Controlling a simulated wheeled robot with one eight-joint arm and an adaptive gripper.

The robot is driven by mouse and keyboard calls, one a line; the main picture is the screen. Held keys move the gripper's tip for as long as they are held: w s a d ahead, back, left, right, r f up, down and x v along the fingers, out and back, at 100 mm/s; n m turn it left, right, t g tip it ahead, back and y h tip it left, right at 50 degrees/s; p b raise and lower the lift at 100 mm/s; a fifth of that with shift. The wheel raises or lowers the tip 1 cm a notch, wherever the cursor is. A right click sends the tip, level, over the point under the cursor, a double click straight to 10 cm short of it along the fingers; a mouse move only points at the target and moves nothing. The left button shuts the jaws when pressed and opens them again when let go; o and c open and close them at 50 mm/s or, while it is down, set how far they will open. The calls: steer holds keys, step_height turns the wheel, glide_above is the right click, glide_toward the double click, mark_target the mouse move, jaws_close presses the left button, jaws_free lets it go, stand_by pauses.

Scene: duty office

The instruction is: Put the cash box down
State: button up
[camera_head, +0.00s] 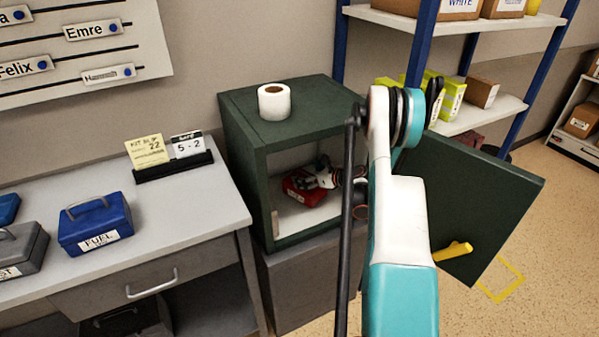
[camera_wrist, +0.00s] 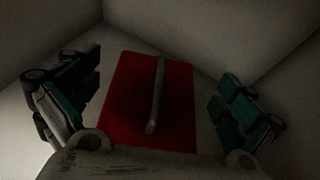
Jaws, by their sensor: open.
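A red cash box (camera_head: 300,189) with a grey handle on its lid sits inside the open green safe (camera_head: 247,177), on its pale floor. In the wrist view the red box (camera_wrist: 178,105) lies between and beyond my fingers, its handle running lengthwise. My gripper (camera_head: 322,178) reaches into the safe by the red box. In the wrist view my gripper (camera_wrist: 160,100) is open, its finger pads standing apart on both sides of the box with gaps. The safe door (camera_head: 475,195) with a yellow handle stands wide open to the right. The box's right part is hidden in the head view.
A paper roll (camera_head: 274,102) stands on top of the safe. The desk (camera_head: 190,205) at left holds a blue FUEL box (camera_head: 95,223), a grey box (camera_head: 22,250) and a card stand (camera_head: 172,166). A shelf (camera_head: 480,115) stands behind the door. Bare desk shows right of the FUEL box.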

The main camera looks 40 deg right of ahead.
steer(key=p+v, duration=0.1)
steer(key=v, duration=0.6)
steer(key=shift+s+p, duration=0.2)
steer(key=shift+p, duration=0.1)
